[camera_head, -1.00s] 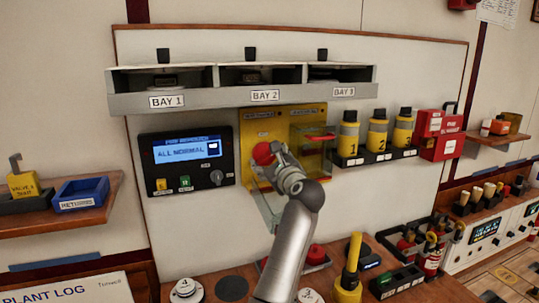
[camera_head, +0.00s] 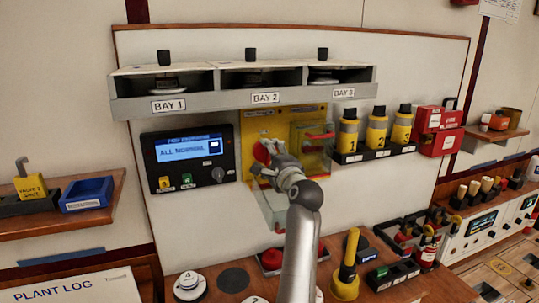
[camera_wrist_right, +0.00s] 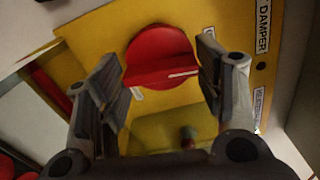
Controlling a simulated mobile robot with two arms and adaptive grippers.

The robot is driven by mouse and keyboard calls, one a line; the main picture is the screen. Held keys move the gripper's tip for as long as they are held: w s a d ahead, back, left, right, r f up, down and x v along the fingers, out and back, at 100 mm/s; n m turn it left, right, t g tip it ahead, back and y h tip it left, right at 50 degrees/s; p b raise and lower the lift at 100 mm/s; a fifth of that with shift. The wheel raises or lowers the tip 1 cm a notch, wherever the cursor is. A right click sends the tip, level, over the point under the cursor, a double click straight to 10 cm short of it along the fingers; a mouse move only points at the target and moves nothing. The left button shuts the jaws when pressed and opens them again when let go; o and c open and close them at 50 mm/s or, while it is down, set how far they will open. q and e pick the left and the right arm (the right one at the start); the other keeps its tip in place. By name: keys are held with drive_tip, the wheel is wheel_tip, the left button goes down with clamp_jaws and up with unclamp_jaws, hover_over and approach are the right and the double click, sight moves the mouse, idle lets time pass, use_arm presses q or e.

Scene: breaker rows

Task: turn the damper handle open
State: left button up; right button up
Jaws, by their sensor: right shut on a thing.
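A yellow panel (camera_head: 285,110) is mounted on the white wall board below the bays. A red rounded handle (camera_head: 262,150) sits on its left part, with my right gripper (camera_head: 273,160) at it. In the right wrist view the red handle (camera_wrist_right: 160,57) lies between the two fingers of my right gripper (camera_wrist_right: 168,75), which is shut on it. A label reading DAMPER shows on the yellow panel (camera_wrist_right: 95,40) there. The fingers and wrist hide part of the handle in the head view. My left gripper is not in view.
A clear box with a red bar (camera_head: 316,136) projects from the panel's right side. The bay shelf (camera_head: 240,98) overhangs above. Knobs and a yellow-handled tool (camera_head: 347,270) stand below.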

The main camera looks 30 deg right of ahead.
drive_tip(key=shift+n, duration=0.6)
drive_tip(key=shift+r+n, duration=0.1)
drive_tip(key=shift+n, duration=0.2)
drive_tip(key=o, duration=1)
drive_tip(key=v, duration=1.2)
